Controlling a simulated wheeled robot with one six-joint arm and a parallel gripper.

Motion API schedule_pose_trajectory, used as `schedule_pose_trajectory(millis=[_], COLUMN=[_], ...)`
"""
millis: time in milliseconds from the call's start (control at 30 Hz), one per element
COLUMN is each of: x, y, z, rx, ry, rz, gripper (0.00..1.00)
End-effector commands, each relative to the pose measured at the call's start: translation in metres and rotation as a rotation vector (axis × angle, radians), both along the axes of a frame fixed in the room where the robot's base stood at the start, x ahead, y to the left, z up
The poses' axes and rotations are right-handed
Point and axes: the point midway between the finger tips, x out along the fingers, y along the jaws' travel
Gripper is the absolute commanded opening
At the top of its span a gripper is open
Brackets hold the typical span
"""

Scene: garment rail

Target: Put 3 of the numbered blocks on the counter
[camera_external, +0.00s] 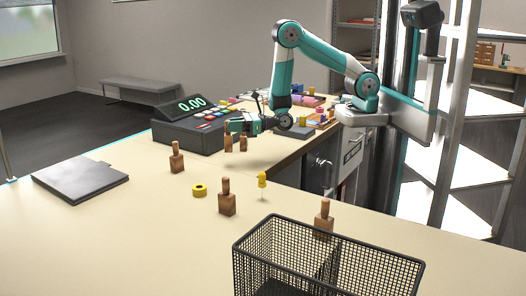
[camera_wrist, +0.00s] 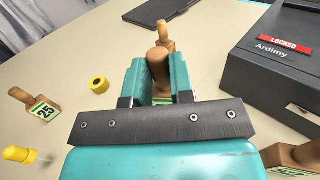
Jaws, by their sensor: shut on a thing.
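My gripper (camera_external: 234,128) is low over the counter (camera_external: 120,225), beside the cash register. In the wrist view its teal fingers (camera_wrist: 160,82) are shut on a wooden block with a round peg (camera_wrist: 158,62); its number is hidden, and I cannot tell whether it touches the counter. Another pegged block (camera_external: 243,143) stands close by and shows at the lower right of the wrist view (camera_wrist: 296,157). A block (camera_external: 177,162) stands left, and a block labelled 25 (camera_wrist: 42,108) stands nearer the front (camera_external: 227,203). One more block (camera_external: 323,222) stands behind the wire basket.
The black wire basket (camera_external: 285,262) stands at the front right. A yellow tape roll (camera_external: 199,190) and a yellow pin-like item (camera_external: 262,181) lie mid-counter. A dark flat folder (camera_external: 78,180) lies left. The cash register (camera_external: 188,132) is close to my gripper. The front left counter is clear.

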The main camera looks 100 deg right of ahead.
Motion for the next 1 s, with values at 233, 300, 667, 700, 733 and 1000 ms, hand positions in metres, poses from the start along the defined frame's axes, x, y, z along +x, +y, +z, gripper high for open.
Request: schedule_pose_trajectory(millis=[233,300,667,700,733,1000], x=[-0.001,-0.001,0.0,0.005,0.008,0.035], y=[-0.002,-0.002,-0.006,-0.015,-0.02,-0.089], z=[0.009,0.021,0.071,0.069,0.069,0.067], rx=[0.002,0.001,0.001,0.001,0.003,0.008], ry=[-0.003,-0.006,-0.002,-0.002,-0.003,-0.011], rz=[-0.006,-0.006,-0.01,-0.023,-0.03,-0.12], gripper=[0.0,0.0,0.0,0.0,0.0,0.0])
